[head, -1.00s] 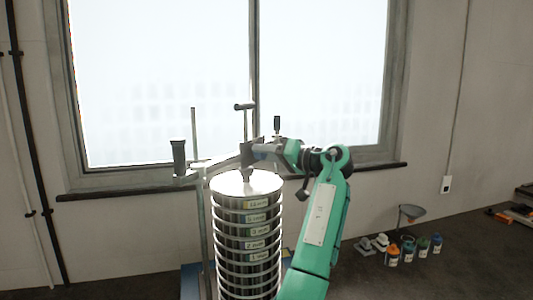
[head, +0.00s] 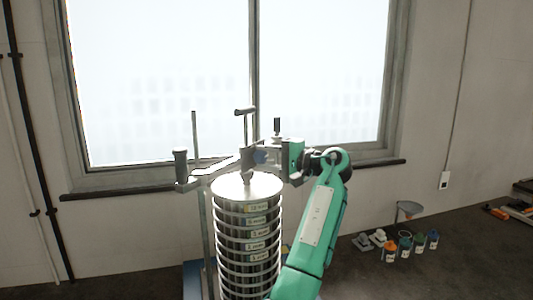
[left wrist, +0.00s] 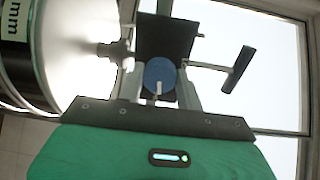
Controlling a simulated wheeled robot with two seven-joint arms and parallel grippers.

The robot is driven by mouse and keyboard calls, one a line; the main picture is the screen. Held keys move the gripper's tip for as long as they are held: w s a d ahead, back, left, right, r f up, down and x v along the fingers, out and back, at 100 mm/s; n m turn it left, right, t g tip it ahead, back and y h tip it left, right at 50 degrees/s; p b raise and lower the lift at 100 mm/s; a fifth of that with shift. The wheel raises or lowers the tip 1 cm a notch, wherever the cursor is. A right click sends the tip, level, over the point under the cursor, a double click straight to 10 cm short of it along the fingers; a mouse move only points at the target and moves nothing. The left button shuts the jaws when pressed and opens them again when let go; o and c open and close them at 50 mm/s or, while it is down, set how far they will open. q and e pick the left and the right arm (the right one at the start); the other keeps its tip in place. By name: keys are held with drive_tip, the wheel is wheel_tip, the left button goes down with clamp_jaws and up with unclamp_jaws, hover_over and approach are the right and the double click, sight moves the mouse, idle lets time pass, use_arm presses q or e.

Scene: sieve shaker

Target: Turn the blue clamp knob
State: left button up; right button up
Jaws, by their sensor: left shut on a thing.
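The blue clamp knob (head: 260,157) sits on the clamp bar above the sieve stack in the head view. It shows as a blue disc (left wrist: 159,76) between the fingers in the left wrist view. My left gripper (head: 262,153) comes in from the right of the stack and is shut on the knob. The fingers hide part of the knob in the head view. The sieve stack (head: 248,222) stands upright with a shiny round lid (head: 240,187) under the clamp. My right gripper is not in view.
A T-shaped handle (head: 245,112) rises behind my gripper; it also shows in the wrist view (left wrist: 237,70). A black-gripped handle (head: 181,161) stands at the left end of the clamp bar.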

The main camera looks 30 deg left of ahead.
use_arm(q)
drive_tip(key=shift+m+p, duration=0.3)
drive_tip(key=shift+m, duration=0.3)
drive_tip(key=o, duration=1)
drive_tip(key=d+b, duration=0.1)
drive_tip(key=d, duration=0.3)
drive_tip(key=d+b, duration=0.2)
drive_tip(key=d, duration=0.3)
drive_tip(key=w+d+b, duration=0.1)
drive_tip(key=d+b, duration=0.1)
drive_tip(key=d, duration=0.2)
drive_tip(key=shift+w+d+r, duration=0.1)
drive_tip(key=shift+d+r, duration=0.15)
drive_tip(key=shift+d, duration=0.15)
